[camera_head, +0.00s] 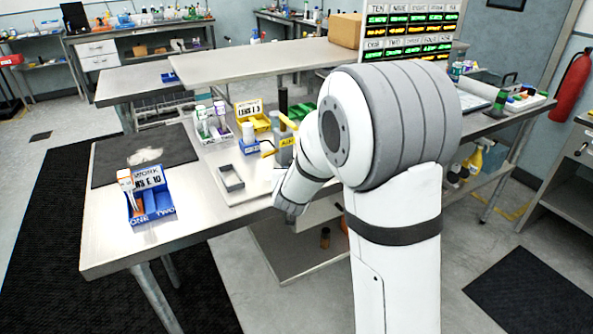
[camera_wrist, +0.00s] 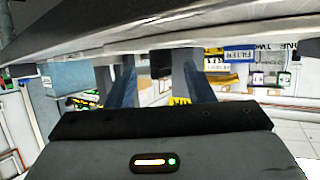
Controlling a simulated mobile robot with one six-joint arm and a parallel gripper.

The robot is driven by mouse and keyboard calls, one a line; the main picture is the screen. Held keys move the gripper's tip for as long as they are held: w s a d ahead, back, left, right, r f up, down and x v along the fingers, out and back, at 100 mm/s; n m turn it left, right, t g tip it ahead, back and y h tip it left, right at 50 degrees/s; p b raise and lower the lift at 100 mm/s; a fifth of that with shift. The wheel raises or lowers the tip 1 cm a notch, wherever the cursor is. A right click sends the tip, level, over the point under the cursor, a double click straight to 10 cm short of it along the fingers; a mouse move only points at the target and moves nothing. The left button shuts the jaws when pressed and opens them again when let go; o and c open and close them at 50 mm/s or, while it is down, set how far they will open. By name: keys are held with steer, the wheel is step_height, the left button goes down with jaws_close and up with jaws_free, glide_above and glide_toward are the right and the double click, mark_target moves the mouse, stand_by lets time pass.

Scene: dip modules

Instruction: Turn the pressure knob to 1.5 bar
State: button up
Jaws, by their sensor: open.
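I cannot pick out the pressure knob in either view; my arm covers part of the table's right side in the head view. A grey upright device with a yellow label (camera_head: 284,141) stands on the table just beyond my wrist. My gripper (camera_wrist: 160,72) shows in the wrist view with two bluish fingers set well apart and nothing seen between them. A dark upright shape stands beyond the gap. In the head view my wrist is bent down near the table's front edge, and the fingertips are hard to make out.
The metal table (camera_head: 185,215) holds a blue bin (camera_head: 150,205), a dark mat (camera_head: 115,160), a yellow bin (camera_head: 252,119) and a small grey frame (camera_head: 231,178). A raised shelf (camera_head: 260,62) runs behind. A broad grey surface (camera_wrist: 100,30) spans the wrist view's top, close to my fingers.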

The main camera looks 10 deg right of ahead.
steer(key=shift+v, duration=2.5)
steer(key=shift+a, duration=0.1)
